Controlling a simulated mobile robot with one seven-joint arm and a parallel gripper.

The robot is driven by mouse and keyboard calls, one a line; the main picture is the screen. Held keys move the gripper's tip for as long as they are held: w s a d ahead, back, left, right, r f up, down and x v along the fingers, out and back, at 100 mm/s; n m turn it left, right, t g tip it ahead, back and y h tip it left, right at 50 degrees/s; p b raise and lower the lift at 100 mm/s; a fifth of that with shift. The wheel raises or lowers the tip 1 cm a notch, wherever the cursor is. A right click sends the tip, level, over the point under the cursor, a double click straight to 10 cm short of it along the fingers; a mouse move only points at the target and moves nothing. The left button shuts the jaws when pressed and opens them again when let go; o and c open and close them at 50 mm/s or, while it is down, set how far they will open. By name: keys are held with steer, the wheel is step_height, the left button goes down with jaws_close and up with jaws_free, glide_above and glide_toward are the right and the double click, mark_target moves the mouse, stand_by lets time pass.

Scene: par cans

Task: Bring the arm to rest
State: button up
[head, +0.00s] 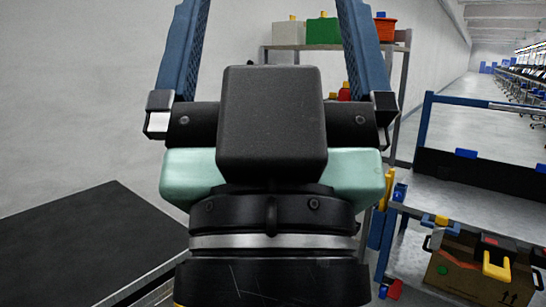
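My gripper (270,6) fills the middle of the head view, seen from behind and pointing up and away. Its two blue fingers stand wide apart, and the wall and a shelf show between them with nothing held. The fingertips run to or past the top edge of the picture. The dark wrist and pale green housing hide what lies directly behind them. No par can can be made out.
A dark-topped table (75,240) stands at lower left. Behind my gripper is a rack with a green bin (323,31) and an orange bin (385,29). At right, a blue-framed bench (470,205) has a cardboard box (465,270) on its lower level.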

step_height(320, 180, up, 32)
steer(key=p, duration=2.9)
